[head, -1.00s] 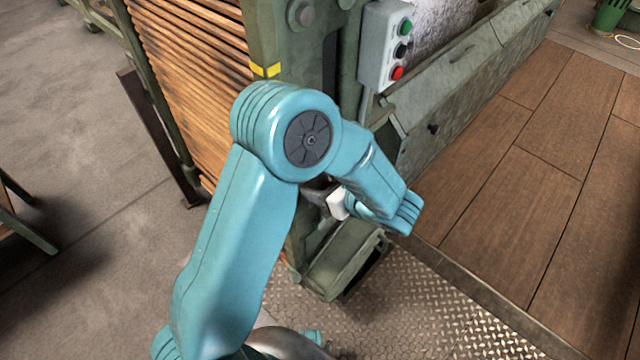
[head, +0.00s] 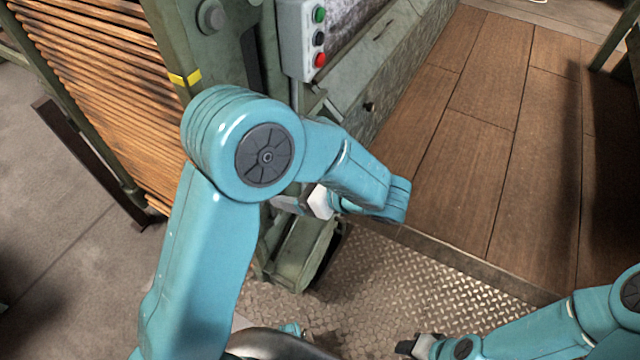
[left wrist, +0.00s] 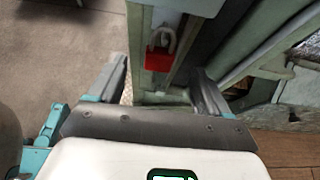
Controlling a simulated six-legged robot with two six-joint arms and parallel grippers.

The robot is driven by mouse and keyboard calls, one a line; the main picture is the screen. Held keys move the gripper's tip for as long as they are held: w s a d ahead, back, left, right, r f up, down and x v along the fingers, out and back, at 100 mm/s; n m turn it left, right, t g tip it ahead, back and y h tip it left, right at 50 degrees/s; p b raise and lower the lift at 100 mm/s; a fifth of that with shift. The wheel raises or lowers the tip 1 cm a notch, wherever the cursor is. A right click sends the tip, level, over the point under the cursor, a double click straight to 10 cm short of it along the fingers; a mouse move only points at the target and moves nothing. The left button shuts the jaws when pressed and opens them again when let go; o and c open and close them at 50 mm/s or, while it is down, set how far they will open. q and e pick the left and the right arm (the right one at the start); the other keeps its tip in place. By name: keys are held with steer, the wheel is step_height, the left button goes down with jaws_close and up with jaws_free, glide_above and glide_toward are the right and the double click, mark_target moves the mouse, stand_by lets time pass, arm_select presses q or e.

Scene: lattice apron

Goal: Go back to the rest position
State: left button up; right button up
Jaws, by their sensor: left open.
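My left arm reaches from the bottom left of the head view toward the green machine frame (head: 207,45). My left gripper (head: 287,203) is partly hidden behind my arm there. In the left wrist view my left gripper (left wrist: 158,72) has its two fingers spread apart with nothing between them. Beyond them a red block with a pale hook, like a padlock (left wrist: 158,60), hangs in a green channel, apart from the fingers. My right gripper (head: 418,346) shows at the bottom of the head view, low over the metal plate; its jaw gap is too small to make out.
A grey button box (head: 303,40) with green, dark and red buttons is on the machine above my left forearm. Stacked wooden slats (head: 100,80) stand at left. A tread-plate floor (head: 385,285) and a wooden floor (head: 480,150) lie open at right.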

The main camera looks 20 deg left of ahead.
arm_select(q)
steer(key=w+v, duration=0.1)
steer(key=v, duration=0.7)
steer(key=s+d+f+n+h, duration=0.2)
steer(key=s+f+n+h, duration=0.4)
steer(key=f, duration=0.3)
steer(key=s+d+f+n+g+h, duration=0.1)
steer(key=s+f+n+h, duration=0.35)
steer(key=f+n, duration=0.35)
steer(key=s+d+f+n+h, duration=0.2)
steer(key=s+f+n+h, duration=0.35)
steer(key=f, duration=0.55)
step_height(320, 180, up, 12)
steer(key=w+a+n+p, duration=0.1)
steer(key=p, duration=1.2)
steer(key=shift+h, duration=0.3)
steer(key=shift+w+r, duration=0.1)
stand_by(2.2)
